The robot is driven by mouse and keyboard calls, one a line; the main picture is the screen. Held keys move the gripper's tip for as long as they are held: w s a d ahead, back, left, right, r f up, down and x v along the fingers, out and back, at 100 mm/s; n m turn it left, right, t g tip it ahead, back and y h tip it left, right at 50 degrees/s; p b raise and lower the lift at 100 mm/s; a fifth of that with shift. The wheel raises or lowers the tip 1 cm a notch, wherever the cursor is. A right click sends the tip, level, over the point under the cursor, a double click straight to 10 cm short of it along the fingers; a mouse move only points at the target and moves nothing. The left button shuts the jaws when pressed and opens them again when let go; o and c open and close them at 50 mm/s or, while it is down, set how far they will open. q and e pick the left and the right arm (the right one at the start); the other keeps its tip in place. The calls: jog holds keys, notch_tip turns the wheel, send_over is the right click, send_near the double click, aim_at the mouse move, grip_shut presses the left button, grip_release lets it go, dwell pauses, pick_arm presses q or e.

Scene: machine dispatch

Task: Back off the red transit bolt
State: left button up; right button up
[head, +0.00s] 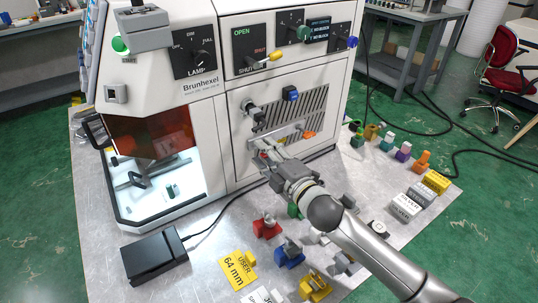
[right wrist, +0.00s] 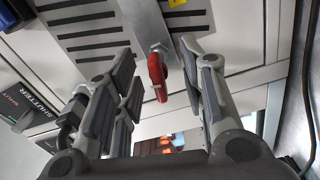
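The red transit bolt (right wrist: 157,76) shows in the right wrist view as a red piece standing off a grey metal strip on the machine front. In the head view only a small bit of red shows beside my right gripper (head: 268,151); the gripper hides most of it. In the wrist view my right gripper (right wrist: 158,72) is open, with its fingers on either side of the bolt and gaps visible between them and it. My left gripper is not in view.
The white machine (head: 237,130) has knobs and a slotted vent panel around the bolt. A black box (head: 155,257) with a cable stands on the metal table. More small parts and labelled blocks line the right side.

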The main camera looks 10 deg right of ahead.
jog(key=shift+s+d, duration=0.1)
jog(key=shift+s, duration=0.05)
jog(key=shift+p+v, duration=0.55)
jog(key=shift+v, duration=1.35)
